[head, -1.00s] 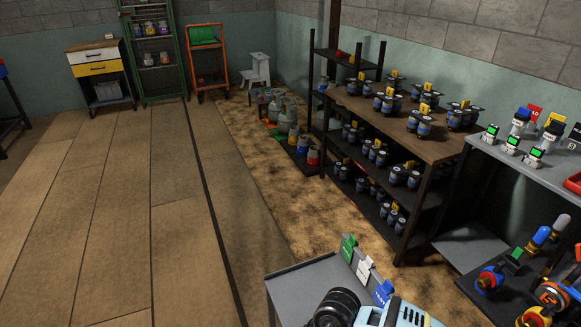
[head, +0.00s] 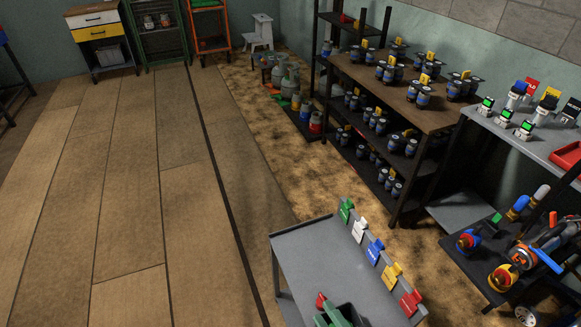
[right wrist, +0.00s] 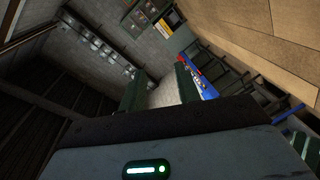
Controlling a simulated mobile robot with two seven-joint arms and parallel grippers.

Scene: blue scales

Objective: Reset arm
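In the right wrist view my right gripper (right wrist: 162,82) shows two dark green fingers standing apart. Pale wall shows in the gap between them, and nothing is held. The wrist camera is tilted, with the floor at the upper right. In the head view a green shape (head: 338,315) is cut off by the bottom edge, over the near end of a grey cart (head: 312,262). I cannot tell whether it is my gripper or something on the cart. My left gripper is in neither view.
Several coloured clips (head: 375,250) line the cart's right edge. A shelf (head: 400,98) of small dark jars stands behind it. A grey bench (head: 528,145) with meters and a red tray (head: 567,157) is at right. The wooden floor (head: 125,190) at left is clear.

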